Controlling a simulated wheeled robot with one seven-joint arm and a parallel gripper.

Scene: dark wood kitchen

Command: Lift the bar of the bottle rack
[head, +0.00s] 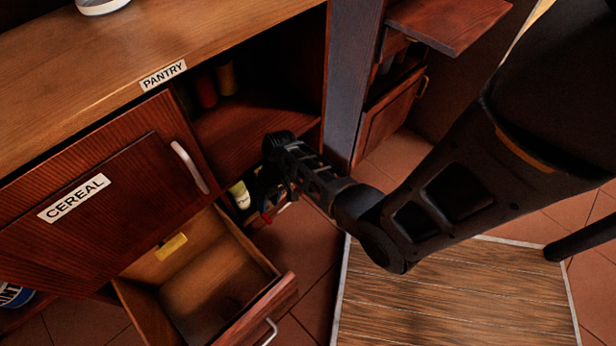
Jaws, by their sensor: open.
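The bottle rack is low in the cabinet under the pantry counter, behind my gripper, and mostly hidden. A pale yellow-green bottle (240,194) shows at its left, and a small red item (267,216) shows lower down. A thin light edge beside the red item may be the rack's bar, but I cannot tell. My black gripper (272,184) is open in front of the rack, just below the pantry shelf. Its fingers are dark against the dark inside, so I cannot tell whether they touch the bar.
An open drawer (215,285) juts out at lower left, below the closed cereal door (110,200). The pantry shelf (235,135) lies above my gripper, and a dark post (352,75) stands to its right. Tiled floor (300,245) is clear between drawer and wooden platform (455,300).

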